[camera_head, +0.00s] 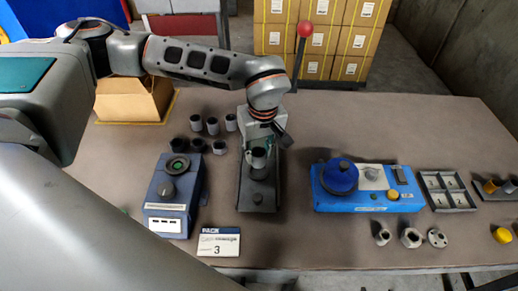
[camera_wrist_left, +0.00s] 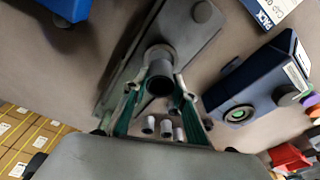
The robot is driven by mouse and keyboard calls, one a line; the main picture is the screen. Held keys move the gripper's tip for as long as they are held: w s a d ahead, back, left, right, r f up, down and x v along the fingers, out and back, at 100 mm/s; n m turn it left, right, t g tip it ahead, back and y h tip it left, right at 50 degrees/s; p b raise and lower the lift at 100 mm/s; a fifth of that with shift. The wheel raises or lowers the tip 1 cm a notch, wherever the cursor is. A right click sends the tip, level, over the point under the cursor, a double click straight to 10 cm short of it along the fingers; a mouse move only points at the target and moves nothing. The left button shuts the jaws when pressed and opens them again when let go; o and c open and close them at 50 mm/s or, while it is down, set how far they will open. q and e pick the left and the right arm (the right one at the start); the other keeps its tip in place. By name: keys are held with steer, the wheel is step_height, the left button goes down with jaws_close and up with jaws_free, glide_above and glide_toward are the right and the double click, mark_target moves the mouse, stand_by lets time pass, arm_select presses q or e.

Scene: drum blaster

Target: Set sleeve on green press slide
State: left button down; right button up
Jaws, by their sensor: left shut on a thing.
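My left gripper (camera_head: 262,143) is shut on a grey, hollow sleeve (camera_head: 258,158) above the press's dark base plate (camera_head: 244,198). In the left wrist view, the sleeve (camera_wrist_left: 161,68) sits between the green-padded fingers of my left gripper (camera_wrist_left: 160,88), its dark open end facing the camera. The sleeve looks roughly upright. I cannot tell whether its lower end touches the press. The plate shows as a long grey slab (camera_wrist_left: 190,45) behind it. No green part is clear on the press. My right gripper is not in view.
Several loose sleeves (camera_head: 212,125) stand behind and left of the press. A blue-grey device (camera_head: 161,190) with a green-ringed button is at left, a blue fixture (camera_head: 325,203) at right. A red-knobbed lever (camera_head: 305,29) rises behind the press.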

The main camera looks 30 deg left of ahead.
arm_select(q)
steer(key=shift+f+b, duration=1.05)
steer(key=shift+f, duration=0.65)
steer(key=shift+r+p, duration=0.1)
steer(key=shift+p, duration=0.35)
steer(key=shift+f, duration=0.6)
stand_by(0.4)
steer(key=c, duration=1.9)
jaws_free()
steer(key=shift+r, duration=0.1)
